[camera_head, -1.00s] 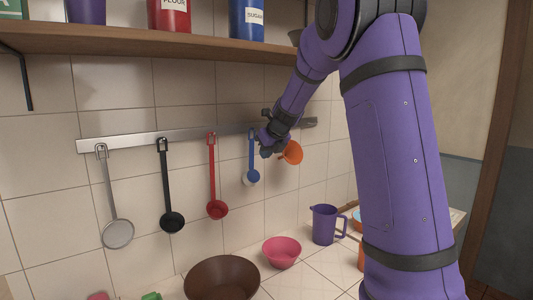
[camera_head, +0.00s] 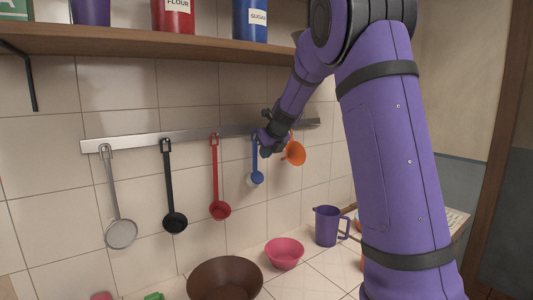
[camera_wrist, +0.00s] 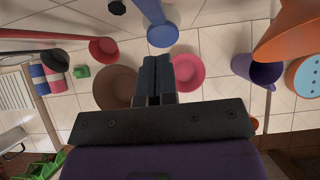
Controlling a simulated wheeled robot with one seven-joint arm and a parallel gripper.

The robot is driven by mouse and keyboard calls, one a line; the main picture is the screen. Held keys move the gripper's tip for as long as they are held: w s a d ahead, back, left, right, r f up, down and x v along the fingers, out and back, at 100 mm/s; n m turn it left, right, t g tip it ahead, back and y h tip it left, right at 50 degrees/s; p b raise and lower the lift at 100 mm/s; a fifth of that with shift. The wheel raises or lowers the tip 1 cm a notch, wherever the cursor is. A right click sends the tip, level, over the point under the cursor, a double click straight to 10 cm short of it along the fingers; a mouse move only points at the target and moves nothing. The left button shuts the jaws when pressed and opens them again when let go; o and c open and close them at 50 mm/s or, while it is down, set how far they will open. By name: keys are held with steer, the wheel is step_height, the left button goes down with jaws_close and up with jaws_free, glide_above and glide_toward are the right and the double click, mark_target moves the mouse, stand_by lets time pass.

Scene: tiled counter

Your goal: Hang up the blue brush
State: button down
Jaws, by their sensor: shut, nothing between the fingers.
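The blue brush (camera_head: 256,162) hangs upright from the metal rail (camera_head: 180,138) on the tiled wall, between the red ladle and the orange funnel. Its top is close to my gripper and partly hard to make out. In the wrist view the round end of the blue brush (camera_wrist: 162,36) shows just beyond my fingertips. My gripper (camera_head: 266,147) is beside the brush's handle, to its right in the head view. In the wrist view my gripper (camera_wrist: 155,62) has its fingers together with nothing between them, and a gap shows between them and the brush.
A skimmer (camera_head: 120,232), a black ladle (camera_head: 174,221) and a red ladle (camera_head: 220,210) hang left. An orange funnel (camera_head: 294,153) hangs close right of my gripper. Below stand a brown bowl (camera_head: 225,278), pink bowl (camera_head: 285,253) and purple jug (camera_head: 326,226). A shelf (camera_head: 150,46) runs above.

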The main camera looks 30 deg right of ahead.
mark_target(256, 153)
steer(key=shift+w, duration=2.35)
stand_by(0.5)
steer(key=shift+s, duration=1.55)
stand_by(2.9)
steer(key=shift+s+d, duration=0.1)
steer(key=shift+s, duration=2.4)
